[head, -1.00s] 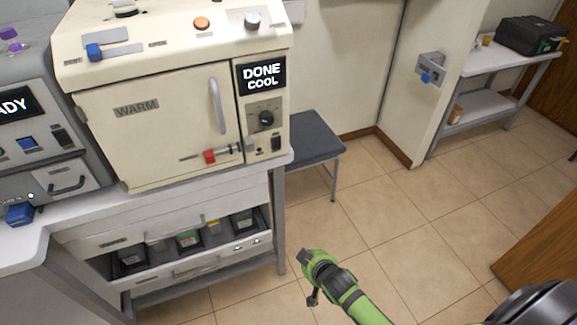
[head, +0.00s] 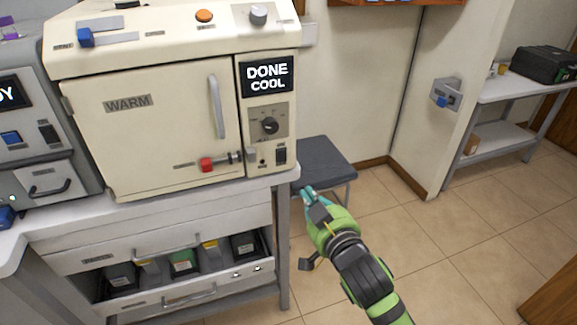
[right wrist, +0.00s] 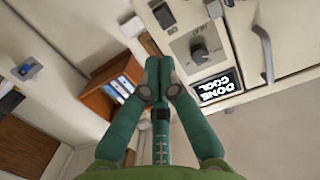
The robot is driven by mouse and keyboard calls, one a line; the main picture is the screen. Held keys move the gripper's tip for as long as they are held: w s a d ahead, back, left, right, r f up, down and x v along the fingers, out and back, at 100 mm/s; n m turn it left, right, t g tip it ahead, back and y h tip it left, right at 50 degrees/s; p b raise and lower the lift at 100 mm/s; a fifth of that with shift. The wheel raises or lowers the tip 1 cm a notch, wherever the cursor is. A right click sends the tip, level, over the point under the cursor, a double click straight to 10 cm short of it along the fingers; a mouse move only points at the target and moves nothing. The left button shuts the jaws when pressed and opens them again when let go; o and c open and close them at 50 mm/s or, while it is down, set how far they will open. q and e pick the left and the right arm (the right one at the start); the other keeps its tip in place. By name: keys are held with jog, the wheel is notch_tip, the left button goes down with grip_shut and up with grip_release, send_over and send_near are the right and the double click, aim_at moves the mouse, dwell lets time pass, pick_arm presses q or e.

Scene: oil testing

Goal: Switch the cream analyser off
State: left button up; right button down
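The cream analyser (head: 160,155) stands on a white bench at the left in the head view. Its door is closed and its display (head: 267,76) reads "DONE COOL". A black rocker switch (head: 281,155) sits low on its right panel, below a dark knob (head: 270,125). In the right wrist view the rocker switch (right wrist: 163,15) and the display (right wrist: 215,88) also show. My right gripper (head: 309,194) is just right of and below the switch, apart from the panel. Its teal fingers (right wrist: 159,68) meet at the tips with nothing between them. My left gripper is out of view.
A red-tipped latch (head: 207,164) sticks out under the door handle. A grey machine (head: 35,110) stands close at the left. A drawer (head: 185,287) with several dark containers is open below the bench. A dark stool (head: 323,160) stands behind my right gripper. The floor at right is clear.

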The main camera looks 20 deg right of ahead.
aim_at(284, 159)
jog(key=w, duration=0.4)
jog(key=w+f+p, duration=0.1)
jog(key=w, duration=0.4)
jog(key=w+p, duration=0.1)
jog(key=w, duration=0.4)
jog(key=shift+a+f, duration=0.25)
jog(key=shift+f, duration=0.15)
